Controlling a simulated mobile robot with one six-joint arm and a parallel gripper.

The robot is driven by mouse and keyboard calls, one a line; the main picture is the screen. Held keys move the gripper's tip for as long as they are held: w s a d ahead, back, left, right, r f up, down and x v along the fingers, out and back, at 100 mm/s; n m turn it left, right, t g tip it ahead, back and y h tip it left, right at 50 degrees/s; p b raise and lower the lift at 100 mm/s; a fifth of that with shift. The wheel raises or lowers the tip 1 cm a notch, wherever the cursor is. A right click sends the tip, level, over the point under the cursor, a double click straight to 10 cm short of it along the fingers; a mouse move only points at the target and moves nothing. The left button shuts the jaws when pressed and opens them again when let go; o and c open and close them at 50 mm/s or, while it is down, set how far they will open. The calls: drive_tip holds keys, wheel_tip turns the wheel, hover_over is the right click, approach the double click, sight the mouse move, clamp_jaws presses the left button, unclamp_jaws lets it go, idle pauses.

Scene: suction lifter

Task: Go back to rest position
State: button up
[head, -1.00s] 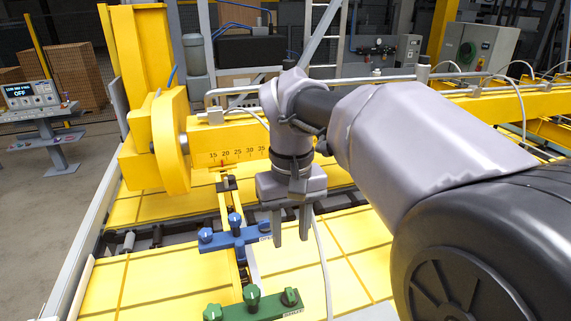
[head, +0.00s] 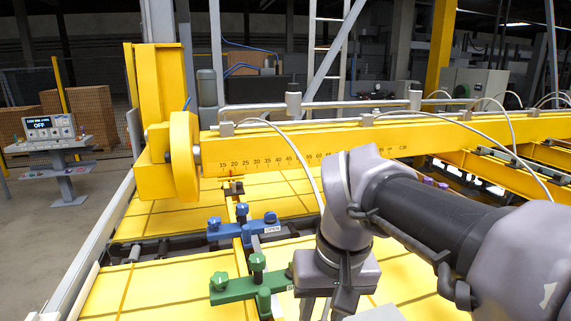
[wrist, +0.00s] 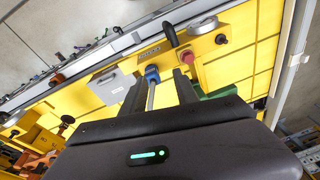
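My gripper (head: 322,307) hangs low in the head view, to the right of the green valve piece (head: 238,290), its fingertips cut off by the bottom edge. In the wrist view my gripper (wrist: 160,84) has its two dark fingers apart. I see nothing held between them. A blue fitting (wrist: 152,74) on a grey line shows beyond the gap. My arm reaches in from the right of the head view, bent at the wrist.
A blue valve piece (head: 243,228) labelled OPEN lies behind the green one. A long yellow beam (head: 300,150) with a number scale spans the back. The console (head: 50,127) at left reads OFF. A red knob (wrist: 187,57) shows in the wrist view.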

drive_tip(key=s+d+f+m+t+b, duration=0.1)
drive_tip(key=s+f+m+b, duration=0.1)
drive_tip(key=s+f+b, duration=0.2)
drive_tip(key=s+d+f+m+t+b, duration=0.1)
drive_tip(key=s+f+b, duration=0.3)
drive_tip(key=f+b, duration=0.7)
drive_tip(key=s+d+f+m+t+y+b, duration=0.1)
drive_tip(key=s+f+b, duration=0.3)
drive_tip(key=f+b, duration=0.4)
wheel_tip(320, 180, down, 8)
drive_tip(key=shift+d+r+m+t, duration=0.25)
drive_tip(key=shift+d+m+t, duration=0.35)
drive_tip(key=shift+d+m, duration=0.25)
